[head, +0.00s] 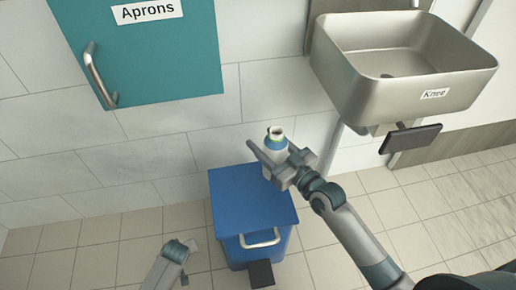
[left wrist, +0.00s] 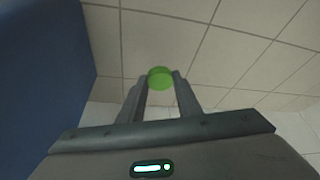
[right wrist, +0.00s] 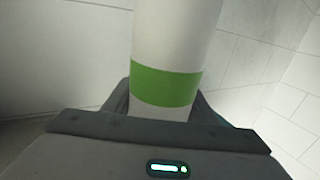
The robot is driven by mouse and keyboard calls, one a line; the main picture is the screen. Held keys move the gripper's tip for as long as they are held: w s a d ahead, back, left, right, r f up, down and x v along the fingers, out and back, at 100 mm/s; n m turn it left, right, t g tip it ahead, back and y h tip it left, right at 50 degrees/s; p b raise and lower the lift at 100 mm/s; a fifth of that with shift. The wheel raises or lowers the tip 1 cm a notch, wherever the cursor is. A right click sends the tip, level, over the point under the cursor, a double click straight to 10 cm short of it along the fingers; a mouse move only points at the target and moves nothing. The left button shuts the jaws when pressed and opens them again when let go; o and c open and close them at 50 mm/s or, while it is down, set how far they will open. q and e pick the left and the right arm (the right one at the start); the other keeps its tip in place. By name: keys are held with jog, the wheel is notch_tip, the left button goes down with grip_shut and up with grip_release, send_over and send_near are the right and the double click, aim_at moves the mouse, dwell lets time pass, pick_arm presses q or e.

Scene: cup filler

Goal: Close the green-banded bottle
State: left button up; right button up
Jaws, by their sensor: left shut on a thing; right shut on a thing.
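The green-banded bottle (head: 276,143) is white, with a bare open neck on top in the head view. Its green band (right wrist: 167,86) shows in the right wrist view. My right gripper (head: 277,163) is shut around the bottle and holds it roughly upright above the back of the blue bin. In the left wrist view my left gripper (left wrist: 160,88) is shut on a round green cap (left wrist: 160,76) at its fingertips. In the head view only part of my left arm shows, low left of the bin; the cap cannot be made out there. The cap and bottle are apart.
The blue bin (head: 252,198) has a flat closed lid, a front handle and a dark pedal (head: 261,273). A steel sink (head: 400,65) with a dark knee plate (head: 411,138) is at the upper right. A teal aprons cabinet (head: 150,55) hangs upper left. Left floor is clear.

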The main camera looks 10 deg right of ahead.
pick_arm(q)
jog(key=shift+r+p, duration=0.5)
jog(key=shift+r, duration=0.1)
pick_arm(e)
jog(key=w+d+r, duration=0.2)
jog(key=d+r, duration=0.3)
jog(key=d, duration=0.4)
jog(key=shift+r, duration=0.25)
jog(key=shift+o, duration=0.4)
jog(key=c, duration=0.5)
